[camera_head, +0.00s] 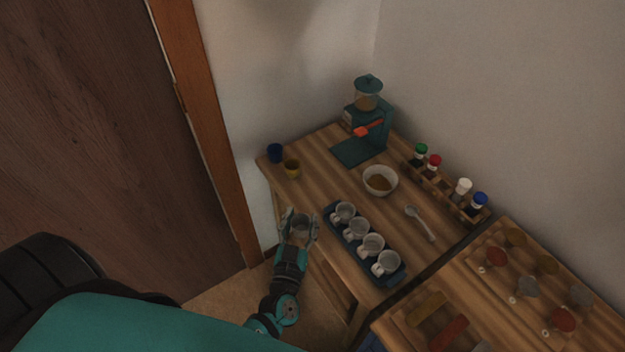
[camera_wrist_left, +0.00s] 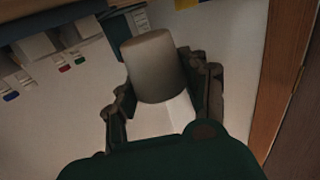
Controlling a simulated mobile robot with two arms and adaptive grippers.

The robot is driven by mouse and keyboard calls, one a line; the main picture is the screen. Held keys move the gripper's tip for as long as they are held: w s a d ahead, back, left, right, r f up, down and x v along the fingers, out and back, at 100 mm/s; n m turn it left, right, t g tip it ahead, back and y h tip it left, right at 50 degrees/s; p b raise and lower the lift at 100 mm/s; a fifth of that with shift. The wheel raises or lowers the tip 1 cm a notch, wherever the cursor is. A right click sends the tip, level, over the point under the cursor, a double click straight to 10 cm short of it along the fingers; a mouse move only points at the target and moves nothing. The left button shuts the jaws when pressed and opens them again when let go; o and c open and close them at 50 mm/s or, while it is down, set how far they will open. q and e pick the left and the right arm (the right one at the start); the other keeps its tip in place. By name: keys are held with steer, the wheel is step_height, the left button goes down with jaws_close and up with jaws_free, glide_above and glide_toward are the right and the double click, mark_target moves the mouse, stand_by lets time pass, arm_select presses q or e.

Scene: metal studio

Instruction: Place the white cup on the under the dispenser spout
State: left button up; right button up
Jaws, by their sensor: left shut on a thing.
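My left gripper (camera_head: 299,222) is shut on a white cup, which looks greyish in the dim light. The cup (camera_wrist_left: 152,65) shows clearly between the fingers in the left wrist view. In the head view my left gripper is at the table's left front edge, beside the cup tray. The teal dispenser (camera_head: 383,122) stands at the back of the table, with a clear container on top, a red lever (camera_head: 368,128) and a flat teal base (camera_head: 352,152). The base looks empty. The spout is too small to make out. My right gripper is not in view.
A blue tray (camera_head: 397,282) holds several white cups. A bowl (camera_head: 380,180), a spoon (camera_head: 420,222) and a bottle rack (camera_head: 440,190) lie right.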

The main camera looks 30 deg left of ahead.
arm_select(q)
steer(key=shift+s+d, duration=0.15)
steer(key=shift+s, duration=0.15)
steer(key=shift+s+d+r, duration=0.1)
steer(key=shift+d+r, duration=0.1)
steer(key=shift+r, duration=0.3)
steer(key=s+d+r+m+h, duration=0.1)
steer(key=s+r+h, duration=0.1)
steer(key=r, duration=0.7)
steer(key=s+d+r+m+h, duration=0.1)
steer(key=s+r, duration=0.3)
steer(key=r, duration=0.5)
steer(key=shift+s+d+m+t+h, duration=0.35)
steer(key=shift+m+h, duration=0.15)
steer(key=shift+h, duration=0.3)
steer(key=shift+r, duration=0.1)
steer(key=w+a+f+n+y, duration=0.1)
steer(key=w+f, duration=0.1)
steer(key=f, duration=0.4)
steer(key=w+a+f+n+y, duration=0.1)
steer(key=w+f+y, duration=0.1)
steer(key=f, duration=0.4)
steer(key=w+a+f+n+y, duration=0.1)
steer(key=w+f, duration=0.2)
steer(key=f, duration=0.4)
steer(key=shift+f+y, duration=0.1)
steer(key=shift+y, duration=0.2)
steer(key=shift+a, duration=0.1)
